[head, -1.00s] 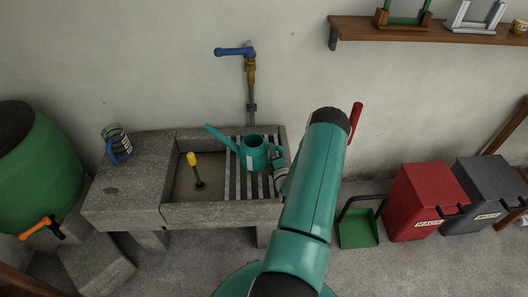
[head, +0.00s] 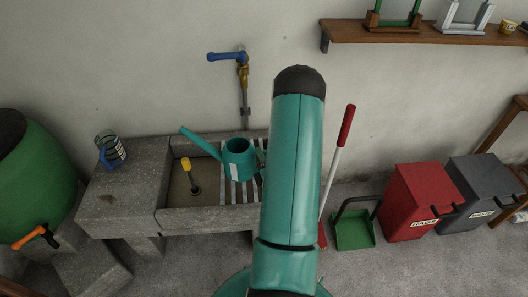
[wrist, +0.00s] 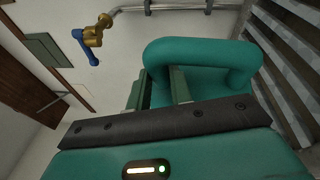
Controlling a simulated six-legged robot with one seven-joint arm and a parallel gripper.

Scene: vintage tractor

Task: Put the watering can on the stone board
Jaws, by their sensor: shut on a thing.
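The teal watering can (head: 238,160) is over the slatted rack at the right part of the stone sink in the head view, its spout pointing left. My gripper (wrist: 160,90) is shut on the can's handle (wrist: 205,53), which fills the middle of the wrist view. My own arm hides the gripper and the can's right side in the head view. The can looks raised a little above the slats. The stone board (head: 130,200) is the flat grey slab left of the basin.
A yellow-topped plug (head: 187,165) stands in the basin (head: 175,192). The blue-handled tap (head: 226,57) is on the wall above. The board's middle and front are clear.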

